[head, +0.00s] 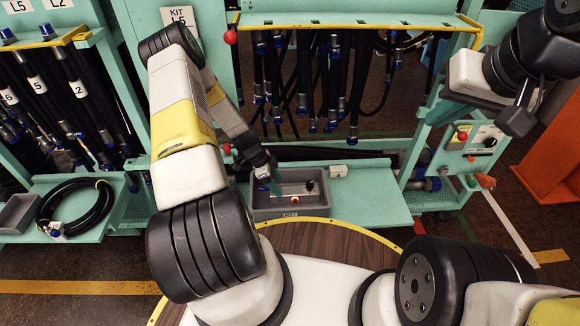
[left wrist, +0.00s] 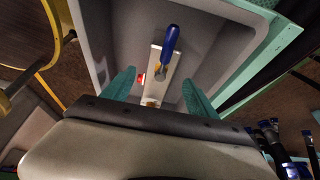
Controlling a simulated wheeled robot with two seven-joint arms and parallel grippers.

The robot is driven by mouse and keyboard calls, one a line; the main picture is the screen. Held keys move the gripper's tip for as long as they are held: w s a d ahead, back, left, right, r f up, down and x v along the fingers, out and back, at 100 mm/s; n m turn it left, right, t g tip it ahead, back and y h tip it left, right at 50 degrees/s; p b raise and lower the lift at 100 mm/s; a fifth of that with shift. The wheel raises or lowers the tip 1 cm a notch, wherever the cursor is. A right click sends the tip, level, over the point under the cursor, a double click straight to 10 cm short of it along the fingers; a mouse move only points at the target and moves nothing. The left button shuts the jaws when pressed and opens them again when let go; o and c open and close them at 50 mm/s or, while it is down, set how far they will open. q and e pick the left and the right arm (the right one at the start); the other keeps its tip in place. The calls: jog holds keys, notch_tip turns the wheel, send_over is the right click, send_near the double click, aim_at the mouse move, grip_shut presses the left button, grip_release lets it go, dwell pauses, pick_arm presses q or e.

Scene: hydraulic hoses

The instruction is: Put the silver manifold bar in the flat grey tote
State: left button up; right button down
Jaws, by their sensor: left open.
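The flat grey tote (head: 262,213) sits on the low teal shelf at the centre of the head view; its wall also shows in the left wrist view (left wrist: 215,45). My left gripper (left wrist: 158,77) is open, with one teal finger on each side of the bar and gaps between. In the head view the left gripper (head: 268,183) reaches down into the tote. Part of my right arm shows at upper right; its fingers cannot be made out.
Black hoses (head: 330,85) hang from the rack behind the tote. A coiled hose (head: 75,207) lies on the left shelf beside a small grey bin (head: 15,213). The shelf right of the tote (head: 370,200) is clear.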

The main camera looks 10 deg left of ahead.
pick_arm(q)
jog(key=v, duration=0.6)
jog(key=shift+r, duration=0.1)
